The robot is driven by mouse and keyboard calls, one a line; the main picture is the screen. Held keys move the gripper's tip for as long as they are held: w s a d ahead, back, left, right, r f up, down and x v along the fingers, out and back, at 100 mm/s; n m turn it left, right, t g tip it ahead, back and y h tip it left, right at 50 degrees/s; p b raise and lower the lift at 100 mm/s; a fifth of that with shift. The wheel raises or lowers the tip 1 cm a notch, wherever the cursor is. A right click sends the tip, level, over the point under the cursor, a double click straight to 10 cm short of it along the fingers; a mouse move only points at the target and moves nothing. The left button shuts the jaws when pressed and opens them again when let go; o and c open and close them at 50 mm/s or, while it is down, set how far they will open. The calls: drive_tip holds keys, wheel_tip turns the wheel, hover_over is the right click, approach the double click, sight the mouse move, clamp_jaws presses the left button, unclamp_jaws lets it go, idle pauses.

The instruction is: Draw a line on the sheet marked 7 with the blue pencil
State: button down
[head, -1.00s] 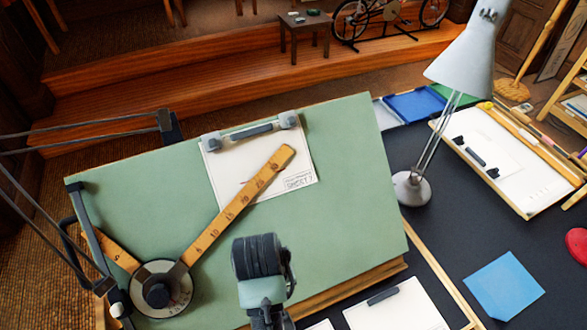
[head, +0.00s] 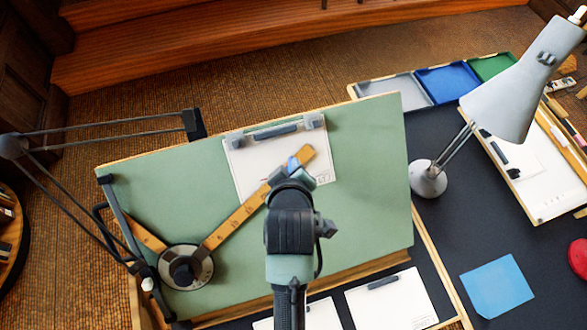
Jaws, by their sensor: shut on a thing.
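The sheet marked 7 (head: 252,156) is white and clipped at its top edge to the tilted green drafting board (head: 150,190). A wooden ruler (head: 235,224) of the drafting machine lies across it diagonally. My gripper (head: 296,166) is over the sheet's lower right part, by the upper end of the ruler. It is shut on a small blue thing, seen at its tip, which I take for the blue pencil (head: 293,163). My arm hides most of the pencil and most of the sheet's label. I cannot tell whether the pencil's point touches the paper.
The drafting machine's round head (head: 186,268) sits at the board's lower left. A grey lamp (head: 510,95) stands right of the board. Grey, blue and green trays (head: 447,83) lie behind it. A blue sheet (head: 497,287) and white sheets (head: 392,303) lie on the dark table.

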drive_tip(key=shift+w+a+f+b, duration=0.1)
drive_tip(key=shift+w+f+b, duration=0.4)
drive_tip(key=shift+f, duration=0.25)
drive_tip(key=s+a+f, duration=0.4)
drive_tip(key=s+a, duration=0.3)
drive_tip(key=a, duration=0.1)
drive_tip(key=shift+a+b, duration=0.3)
drive_tip(key=shift+a, duration=0.05)
drive_tip(key=shift+w+a+f, duration=0.1)
drive_tip(key=shift+w+f, duration=0.2)
drive_tip(key=shift+w, duration=0.05)
idle(1.2)
drive_tip(key=shift+w+d+r+p, duration=0.3)
drive_tip(key=shift+w+d+p, duration=0.05)
drive_tip(key=shift+d+p, duration=0.15)
idle(0.6)
drive_tip(key=shift+w+d+r, duration=0.15)
drive_tip(key=shift+w+d, duration=0.1)
drive_tip(key=shift+w, duration=0.05)
drive_tip(key=shift+d+p, duration=0.15)
drive_tip(key=shift+p, duration=0.2)
drive_tip(key=shift+w+d+r, duration=0.1)
drive_tip(key=shift+w+d, duration=0.1)
drive_tip(key=shift+w+d+r+p, duration=0.1)
drive_tip(key=shift+p, duration=0.2)
idle(0.5)
